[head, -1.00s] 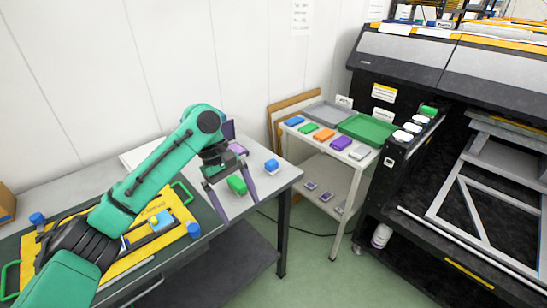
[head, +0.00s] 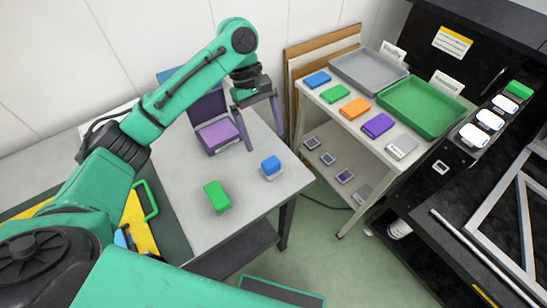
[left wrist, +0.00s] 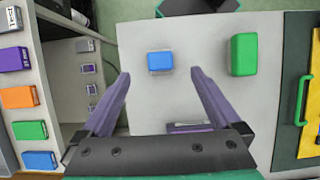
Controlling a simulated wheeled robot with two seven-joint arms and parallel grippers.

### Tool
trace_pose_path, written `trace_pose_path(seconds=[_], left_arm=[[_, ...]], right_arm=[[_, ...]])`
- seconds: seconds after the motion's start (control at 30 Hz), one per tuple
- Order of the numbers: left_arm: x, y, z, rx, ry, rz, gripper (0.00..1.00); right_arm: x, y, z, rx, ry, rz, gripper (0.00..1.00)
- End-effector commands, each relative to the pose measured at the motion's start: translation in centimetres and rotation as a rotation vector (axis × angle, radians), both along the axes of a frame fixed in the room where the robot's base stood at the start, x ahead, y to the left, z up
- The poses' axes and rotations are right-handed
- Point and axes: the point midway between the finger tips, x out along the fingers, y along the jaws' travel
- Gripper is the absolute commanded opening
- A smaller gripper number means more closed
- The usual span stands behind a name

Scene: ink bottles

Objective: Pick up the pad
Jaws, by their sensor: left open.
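A purple pad (head: 217,136) lies in an open case on the grey table, with its dark purple lid (head: 205,105) standing up behind it. In the left wrist view only part of the pad (left wrist: 188,127) shows, low between the fingers and partly hidden by the gripper body. My left gripper (head: 265,144) is open and empty, pointing down above the table just right of the pad. Its left finger overlaps the pad's right edge in the head view. In the left wrist view the gripper (left wrist: 161,73) has nothing between its fingers. My right gripper is not in view.
A blue-topped block (head: 271,167) and a green block (head: 217,197) stand on the table, in front of the pad. A side shelf holds several coloured boxes, a grey tray (head: 369,67) and a green tray (head: 422,104). A wall stands behind the table.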

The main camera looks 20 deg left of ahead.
Motion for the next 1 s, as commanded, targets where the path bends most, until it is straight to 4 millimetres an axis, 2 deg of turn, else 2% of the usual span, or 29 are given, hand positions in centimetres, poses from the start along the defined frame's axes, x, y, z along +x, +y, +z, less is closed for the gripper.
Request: trace_pose_path(seconds=[0.1, 0.2, 0.33, 0.5, 0.6, 0.77, 0.87, 1.0], left_arm=[[-0.8, -0.8, -2.7, 0.002, 0.004, -0.001, 0.97], [-1.1, -1.3, -4.1, 0.000, 0.000, 0.001, 0.97], [-1.3, -1.5, -5.8, 0.001, 0.001, 0.001, 0.97], [-1.8, -2.1, -8.9, 0.001, 0.001, 0.000, 0.97], [-2.0, -2.3, -9.6, 0.000, -0.003, 0.001, 0.97], [-1.9, -2.4, -9.7, 0.000, -0.003, 0.001, 0.97], [-1.9, -2.3, -9.6, 0.000, -0.003, 0.001, 0.63], [-1.9, -2.3, -9.6, 0.000, -0.003, 0.001, 0.10]], right_arm=[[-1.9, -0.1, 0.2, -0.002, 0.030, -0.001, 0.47], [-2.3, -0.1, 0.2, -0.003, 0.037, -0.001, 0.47], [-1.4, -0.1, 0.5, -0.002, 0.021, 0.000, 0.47], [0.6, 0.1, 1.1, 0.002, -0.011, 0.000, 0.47], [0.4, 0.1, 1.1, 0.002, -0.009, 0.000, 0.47], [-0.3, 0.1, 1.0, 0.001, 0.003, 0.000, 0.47], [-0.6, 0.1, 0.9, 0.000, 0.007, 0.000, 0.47], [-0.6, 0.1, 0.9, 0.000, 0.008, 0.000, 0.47]])
